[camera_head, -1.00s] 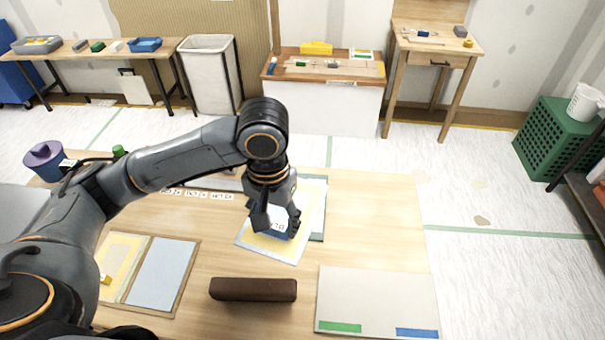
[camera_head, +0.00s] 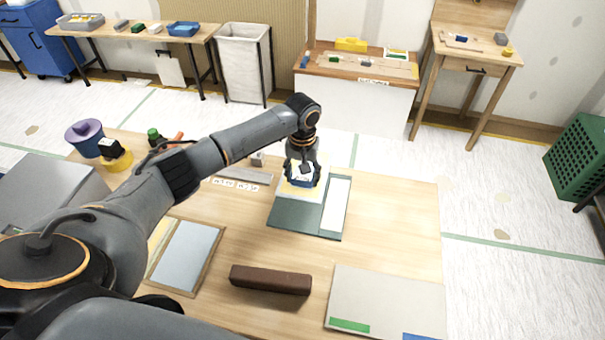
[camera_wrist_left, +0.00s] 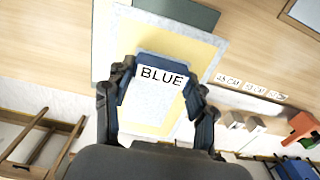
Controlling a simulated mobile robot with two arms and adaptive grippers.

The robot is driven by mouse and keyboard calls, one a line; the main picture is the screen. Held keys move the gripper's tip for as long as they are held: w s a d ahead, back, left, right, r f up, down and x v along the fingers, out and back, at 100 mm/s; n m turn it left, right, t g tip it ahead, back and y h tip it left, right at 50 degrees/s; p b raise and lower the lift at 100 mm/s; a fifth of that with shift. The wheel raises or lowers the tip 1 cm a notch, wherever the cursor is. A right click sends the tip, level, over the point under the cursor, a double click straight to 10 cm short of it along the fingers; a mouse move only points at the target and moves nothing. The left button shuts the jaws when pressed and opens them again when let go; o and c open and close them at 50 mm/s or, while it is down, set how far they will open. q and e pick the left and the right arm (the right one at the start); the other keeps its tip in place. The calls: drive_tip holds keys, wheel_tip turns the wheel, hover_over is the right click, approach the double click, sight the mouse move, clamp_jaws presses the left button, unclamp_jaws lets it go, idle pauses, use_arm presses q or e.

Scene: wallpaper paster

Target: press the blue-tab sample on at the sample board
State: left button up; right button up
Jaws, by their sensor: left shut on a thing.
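The blue-tab sample (camera_head: 288,191) is a yellow and pale sheet with a blue tab labelled BLUE; the tab shows in the left wrist view (camera_wrist_left: 160,68). My left gripper (camera_head: 302,176) is shut on the tab, its fingers on either side of it. The sample overlaps the far part of a dark green board (camera_head: 293,217) with a white strip; whether it touches is unclear. A pale grey board (camera_head: 385,296), probably the sample board, lies at the table's front right with a green strip and a blue strip along its near edge. My right gripper is not in view.
A dark brown bar (camera_head: 270,280) lies between the grey board and a framed pale blue panel (camera_head: 185,256). Small lettered cards (camera_head: 235,184), a grey ruler-like strip and a purple pot (camera_head: 84,138) are at the back left. The table's right side (camera_head: 400,220) is clear.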

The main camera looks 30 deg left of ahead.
use_arm(q)
drive_tip(key=shift+d, duration=0.1)
drive_tip(key=shift+r+p, duration=0.2)
drive_tip(key=shift+p, duration=0.35)
drive_tip(key=b, duration=0.4)
hover_over(303, 208)
wheel_tip(303, 208, down, 8)
drive_tip(key=shift+s+r, duration=0.1)
drive_tip(key=shift+f+b, duration=0.3)
drive_tip(key=shift+f, duration=0.45)
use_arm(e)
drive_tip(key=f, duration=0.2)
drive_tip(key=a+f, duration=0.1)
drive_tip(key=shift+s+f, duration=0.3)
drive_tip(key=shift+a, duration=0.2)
use_arm(q)
drive_tip(key=shift+f, duration=0.15)
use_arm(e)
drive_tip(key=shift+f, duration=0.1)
use_arm(q)
drive_tip(key=shift+f, duration=0.3)
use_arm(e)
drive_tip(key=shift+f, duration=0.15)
use_arm(q)
drive_tip(key=shift+f+b, duration=0.85)
drive_tip(key=shift+f, duration=0.2)
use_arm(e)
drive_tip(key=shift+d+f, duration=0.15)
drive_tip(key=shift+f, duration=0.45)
